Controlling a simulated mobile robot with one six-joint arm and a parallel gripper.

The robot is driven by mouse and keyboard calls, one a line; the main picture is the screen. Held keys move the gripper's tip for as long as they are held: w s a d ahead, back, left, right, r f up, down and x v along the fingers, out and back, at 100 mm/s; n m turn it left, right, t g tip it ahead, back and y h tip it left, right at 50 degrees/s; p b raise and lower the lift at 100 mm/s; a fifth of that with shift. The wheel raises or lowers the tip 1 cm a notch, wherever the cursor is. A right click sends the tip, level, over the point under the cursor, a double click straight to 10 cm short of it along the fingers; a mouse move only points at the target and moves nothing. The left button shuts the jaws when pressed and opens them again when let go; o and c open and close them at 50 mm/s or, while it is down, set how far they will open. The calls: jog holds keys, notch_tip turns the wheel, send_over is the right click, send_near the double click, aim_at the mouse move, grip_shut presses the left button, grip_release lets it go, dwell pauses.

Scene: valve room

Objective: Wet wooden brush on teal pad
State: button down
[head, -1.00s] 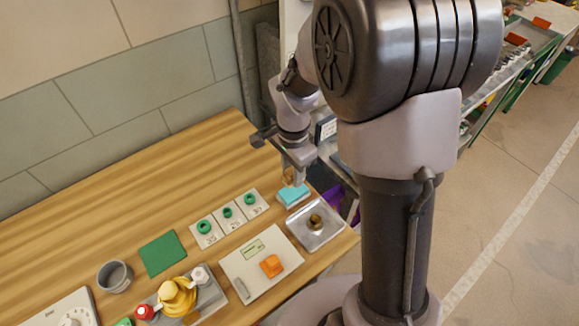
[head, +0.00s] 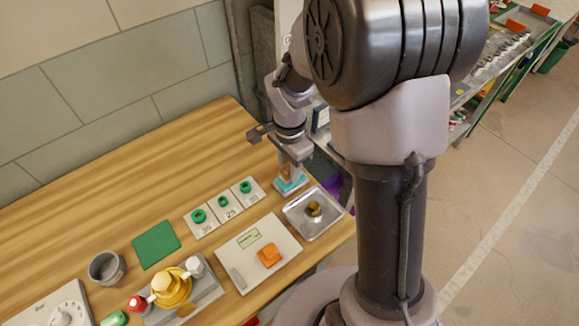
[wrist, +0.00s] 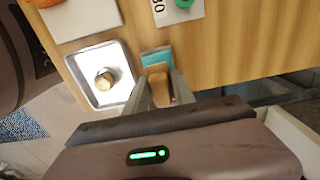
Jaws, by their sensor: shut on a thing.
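My gripper (head: 289,170) points down over the teal pad (head: 292,186) near the right end of the wooden table. In the wrist view, my gripper (wrist: 160,92) is shut on the wooden brush (wrist: 157,86), whose tan wood shows between the fingers. The brush is at the teal pad (wrist: 157,58), which shows just beyond it. The brush's lower end is hidden, so I cannot tell for sure whether it touches the pad.
A metal tray (head: 332,228) with a brass part (head: 314,209) lies close to the pad. White number cards (head: 206,228) with green rings, a board with an orange block (head: 269,255), a green mat (head: 156,245) and a grey cup (head: 107,267) stand to the left. The table's back left is clear.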

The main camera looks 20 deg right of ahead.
jog(key=shift+f+b, duration=0.9)
jog(key=shift+f, duration=0.1)
dwell(1.5)
notch_tip(320, 180, up, 7)
jog(key=p, duration=0.5)
jog(key=shift+r+p, duration=0.15)
jog(key=shift+p, duration=0.15)
dwell(0.4)
